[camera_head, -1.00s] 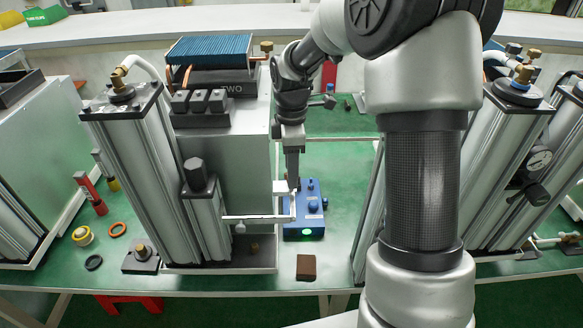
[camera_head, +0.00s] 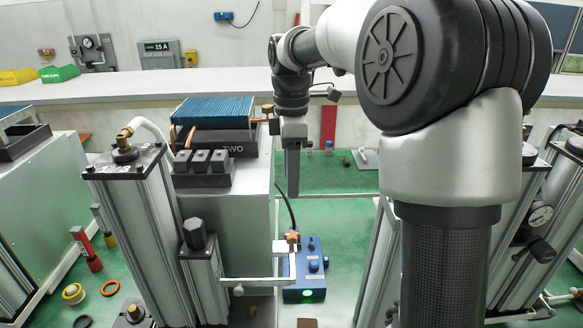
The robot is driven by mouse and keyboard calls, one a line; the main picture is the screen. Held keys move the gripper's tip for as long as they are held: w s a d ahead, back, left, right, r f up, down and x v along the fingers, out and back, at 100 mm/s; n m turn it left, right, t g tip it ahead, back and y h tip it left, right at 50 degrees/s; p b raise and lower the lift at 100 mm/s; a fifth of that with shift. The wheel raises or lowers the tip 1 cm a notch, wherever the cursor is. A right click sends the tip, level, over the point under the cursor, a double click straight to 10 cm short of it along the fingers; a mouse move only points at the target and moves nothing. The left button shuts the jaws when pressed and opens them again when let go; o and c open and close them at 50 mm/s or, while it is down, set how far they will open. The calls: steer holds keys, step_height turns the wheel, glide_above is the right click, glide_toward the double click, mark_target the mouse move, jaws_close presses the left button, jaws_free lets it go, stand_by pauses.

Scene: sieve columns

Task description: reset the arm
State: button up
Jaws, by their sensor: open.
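My gripper (camera_head: 293,190) hangs from my arm with its fingers pointing down, in the middle of the head view. It is seen edge-on, and nothing shows between or below the fingers. It is above and behind the blue control box (camera_head: 312,263), apart from it. The box stands on the green bench and has several knobs and a lit green button. An orange-brown knob (camera_head: 292,236) shows at its left top, near the white bracket.
Another column unit (camera_head: 530,215) is at the right, partly behind my arm. Red and yellow parts and rings (camera_head: 110,288) lie at the left. The green bench (camera_head: 340,180) behind the box is clearer.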

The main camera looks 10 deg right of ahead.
steer(key=shift+r, duration=0.9)
steer(key=s+r+m+t, duration=0.2)
steer(key=s+r+m, duration=0.2)
steer(key=s+m, duration=0.55)
steer(key=s+f+m+t, duration=0.3)
steer(key=s+f+m, duration=0.2)
steer(key=s, duration=0.9)
steer(key=shift+s+m+t, duration=0.3)
steer(key=shift+m, duration=0.65)
steer(key=shift+d, duration=0.1)
